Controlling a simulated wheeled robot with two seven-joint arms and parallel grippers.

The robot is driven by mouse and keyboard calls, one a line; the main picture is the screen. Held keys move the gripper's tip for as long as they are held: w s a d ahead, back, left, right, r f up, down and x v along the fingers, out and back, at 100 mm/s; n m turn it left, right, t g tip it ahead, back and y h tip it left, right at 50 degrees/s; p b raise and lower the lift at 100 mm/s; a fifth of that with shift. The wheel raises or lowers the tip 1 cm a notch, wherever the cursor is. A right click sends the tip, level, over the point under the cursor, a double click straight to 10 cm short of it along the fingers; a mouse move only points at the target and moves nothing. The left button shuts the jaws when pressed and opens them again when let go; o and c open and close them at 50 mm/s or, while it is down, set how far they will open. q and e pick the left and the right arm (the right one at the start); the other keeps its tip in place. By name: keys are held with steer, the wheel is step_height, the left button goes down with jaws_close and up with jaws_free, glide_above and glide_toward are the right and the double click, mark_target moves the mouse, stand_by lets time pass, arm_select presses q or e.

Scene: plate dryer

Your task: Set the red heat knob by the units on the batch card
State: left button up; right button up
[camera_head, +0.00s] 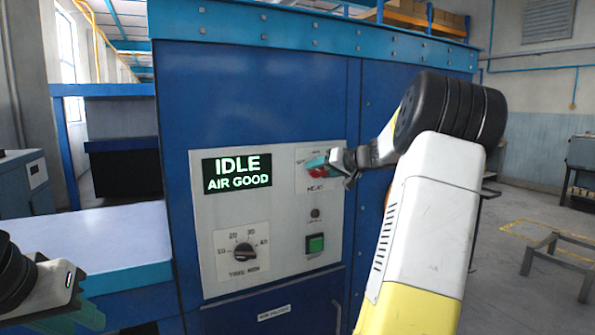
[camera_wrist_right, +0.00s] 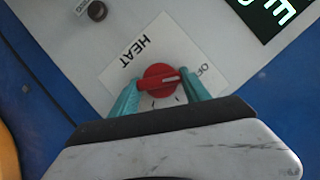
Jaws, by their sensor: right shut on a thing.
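The red heat knob (camera_wrist_right: 160,80) sits on a white plate lettered HEAT on the dryer's panel. In the right wrist view its white mark points right, roughly toward the partly covered OFF lettering. My right gripper (camera_wrist_right: 161,92) is shut on the knob, one teal finger on each side. In the head view the right gripper (camera_head: 325,166) covers much of the knob and its scale. My left gripper (camera_head: 85,316) is at the lower left, cut by the frame edge, away from the panel; its opening is unclear. No batch card is in view.
The display (camera_head: 237,173) reads IDLE, AIR GOOD. Below are a black timer-like dial (camera_head: 244,251) with numbers and a green button (camera_head: 315,243). A pale-topped table (camera_head: 125,235) stands left of the blue dryer (camera_head: 255,90). A low frame (camera_head: 560,255) is at right.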

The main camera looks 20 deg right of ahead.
steer(key=shift+m, duration=0.3)
steer(key=m+y, duration=0.1)
steer(key=m, duration=0.1)
steer(key=m+t+y, duration=0.1)
steer(key=m, duration=0.1)
steer(key=shift+d+f+y, duration=0.15)
steer(key=shift+f+y, duration=0.05)
steer(key=shift+y, duration=0.2)
steer(key=m+t+y, duration=0.1)
steer(key=m, duration=0.3)
steer(key=shift+f+m, duration=0.15)
steer(key=shift+m, duration=0.15)
steer(key=o, duration=1.4)
steer(key=v, duration=0.8)
steer(key=shift+f, duration=0.2)
